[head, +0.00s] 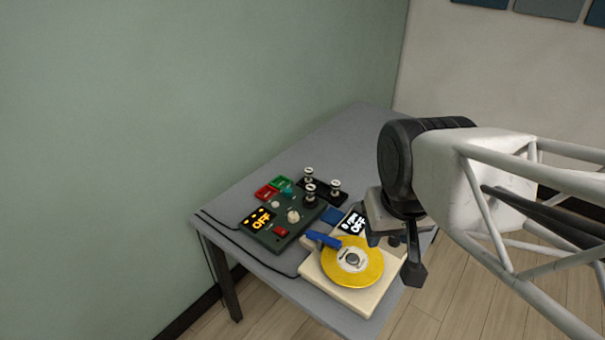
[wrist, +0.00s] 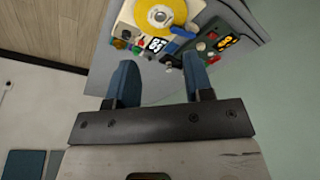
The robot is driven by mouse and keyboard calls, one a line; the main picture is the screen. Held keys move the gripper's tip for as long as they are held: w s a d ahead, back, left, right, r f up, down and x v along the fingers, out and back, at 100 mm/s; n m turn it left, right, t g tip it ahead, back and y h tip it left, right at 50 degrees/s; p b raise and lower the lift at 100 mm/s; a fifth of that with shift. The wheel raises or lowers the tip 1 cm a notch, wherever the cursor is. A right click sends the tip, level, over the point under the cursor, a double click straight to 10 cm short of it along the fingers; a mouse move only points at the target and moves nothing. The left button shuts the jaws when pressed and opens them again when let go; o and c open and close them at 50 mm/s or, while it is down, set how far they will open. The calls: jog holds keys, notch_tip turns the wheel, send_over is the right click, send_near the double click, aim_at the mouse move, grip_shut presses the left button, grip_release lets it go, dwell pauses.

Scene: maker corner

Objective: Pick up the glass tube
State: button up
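I cannot make out a glass tube for certain in either view. My gripper (head: 394,256) hangs over the right side of the table, beside the cream device with the yellow disc. In the wrist view my gripper (wrist: 160,68) has its two blue-grey fingers spread apart, and nothing shows held between them. A black base with several metal-topped posts (head: 336,188) stands at the back of the table; no clear tube can be told on it. My arm and gripper hide part of the table's right side.
A cream device (head: 367,300) carries a yellow disc (head: 374,268) and a blue lever (head: 322,239). A dark green control box (head: 268,234) with an orange OFF display stands to its left. The grey table (head: 345,135) is bare toward the back. A green wall borders its left.

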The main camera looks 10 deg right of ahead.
jog(key=shift+o, duration=1.3)
jog(key=m+g, duration=0.3)
jog(key=m, duration=1.2)
send_over(312, 186)
jog(key=f, duration=2.2)
jog(key=shift+s+d, duration=0.1)
jog(key=shift+s, duration=0.15)
jog(key=shift+w+f+m, duration=0.15)
jog(key=shift+f+m, duration=0.05)
jog(key=shift+m, duration=0.1)
